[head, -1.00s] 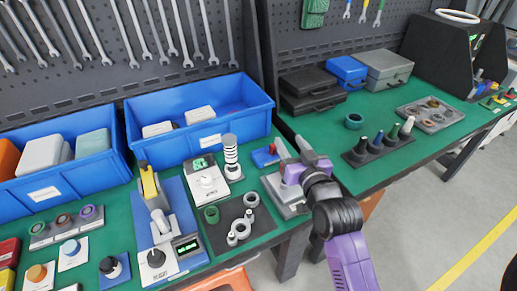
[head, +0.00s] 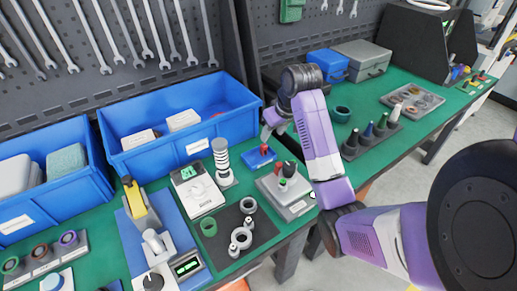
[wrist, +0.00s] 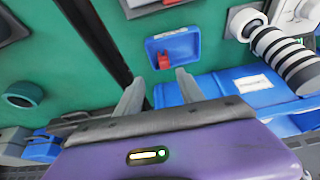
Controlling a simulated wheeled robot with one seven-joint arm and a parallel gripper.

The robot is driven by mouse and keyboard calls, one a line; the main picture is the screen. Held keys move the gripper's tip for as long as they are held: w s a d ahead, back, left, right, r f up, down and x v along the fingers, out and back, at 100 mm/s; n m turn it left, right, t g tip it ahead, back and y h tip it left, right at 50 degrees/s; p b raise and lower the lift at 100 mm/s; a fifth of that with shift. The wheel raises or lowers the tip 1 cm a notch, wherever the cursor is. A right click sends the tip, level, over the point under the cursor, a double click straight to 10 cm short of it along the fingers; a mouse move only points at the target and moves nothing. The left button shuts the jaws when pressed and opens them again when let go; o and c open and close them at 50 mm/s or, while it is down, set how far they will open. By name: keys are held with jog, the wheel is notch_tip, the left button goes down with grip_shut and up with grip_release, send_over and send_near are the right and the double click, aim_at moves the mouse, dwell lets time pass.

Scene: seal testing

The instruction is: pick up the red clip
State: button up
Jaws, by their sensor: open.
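The red clip (head: 264,150) is small and lies in a shallow blue tray (head: 252,164) on the green bench, in front of the large blue bin. In the wrist view the red clip (wrist: 164,61) stands out against the blue tray (wrist: 187,44), just beyond my fingertips. My gripper (head: 268,134) is close behind the tray in the head view, partly hidden by my own arm. In the wrist view my gripper (wrist: 160,76) is open, its two grey fingers apart with nothing between them. The clip appears roughly in line with the gap.
A striped cylinder (head: 221,160) stands left of the tray. A grey block with knobs (head: 287,193) is in front right. The blue bin (head: 135,115) is behind left. A dark gap between benches shows in the wrist view. A teal ring (head: 342,114) sits to the right.

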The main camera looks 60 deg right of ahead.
aim_at(265, 146)
jog(key=shift+a+x, duration=0.15)
jog(key=shift+x, duration=1.15)
jog(key=shift+a+x, duration=0.2)
jog(key=shift+x, duration=1.1)
jog(key=shift+a+x, duration=0.15)
jog(key=shift+x, duration=1.2)
jog(key=shift+w, duration=0.15)
grip_shut()
